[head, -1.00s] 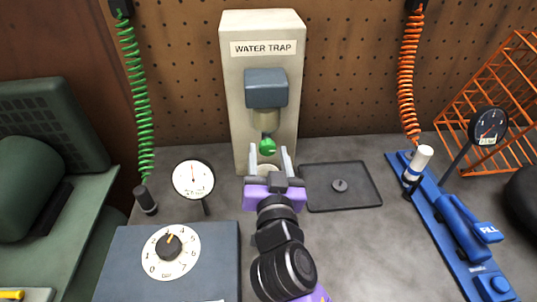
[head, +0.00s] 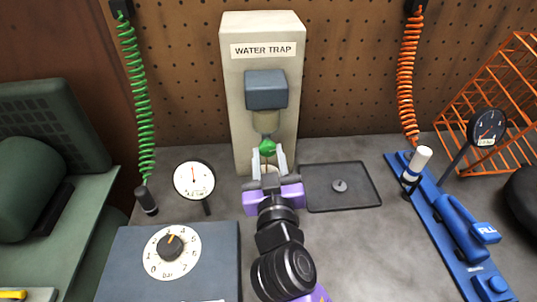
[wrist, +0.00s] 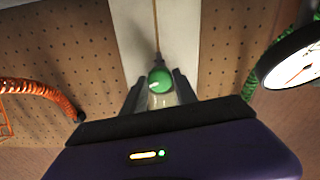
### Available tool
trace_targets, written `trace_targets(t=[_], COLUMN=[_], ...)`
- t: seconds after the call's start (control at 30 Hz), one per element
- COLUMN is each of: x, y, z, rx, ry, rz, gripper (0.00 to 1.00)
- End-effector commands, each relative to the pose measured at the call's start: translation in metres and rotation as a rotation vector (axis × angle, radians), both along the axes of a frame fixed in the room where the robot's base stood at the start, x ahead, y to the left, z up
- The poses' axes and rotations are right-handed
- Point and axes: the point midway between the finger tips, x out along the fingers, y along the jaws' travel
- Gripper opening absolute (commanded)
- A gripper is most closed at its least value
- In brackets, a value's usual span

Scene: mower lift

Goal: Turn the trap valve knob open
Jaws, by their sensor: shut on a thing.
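The green trap valve knob (head: 267,146) sits under the clear bowl of the water trap (head: 266,89) on the pale upright panel. My gripper (head: 270,156) is shut on the knob from the front, one finger on each side of it. In the wrist view the green knob (wrist: 160,80) shows between the two dark fingers, with a pale mark on its face. A thin brownish line (wrist: 155,25) runs from the knob in the wrist view, and a faint line shows below the knob in the head view.
A black tray (head: 360,195) with a small grey disc lies to the right. A round gauge (head: 194,181) and a blue regulator box with a dial (head: 171,246) stand to the left. A blue tool (head: 450,225) lies farther right, near an orange wire rack (head: 500,95).

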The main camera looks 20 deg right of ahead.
Motion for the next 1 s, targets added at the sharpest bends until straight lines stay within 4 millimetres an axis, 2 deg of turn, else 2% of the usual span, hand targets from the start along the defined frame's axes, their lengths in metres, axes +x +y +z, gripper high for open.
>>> trace_targets(t=[1.0], x=[0.0], y=[0.0005], z=[0.0027], rx=[-0.907], ry=[0.295], rz=[0.002], gripper=[0.0])
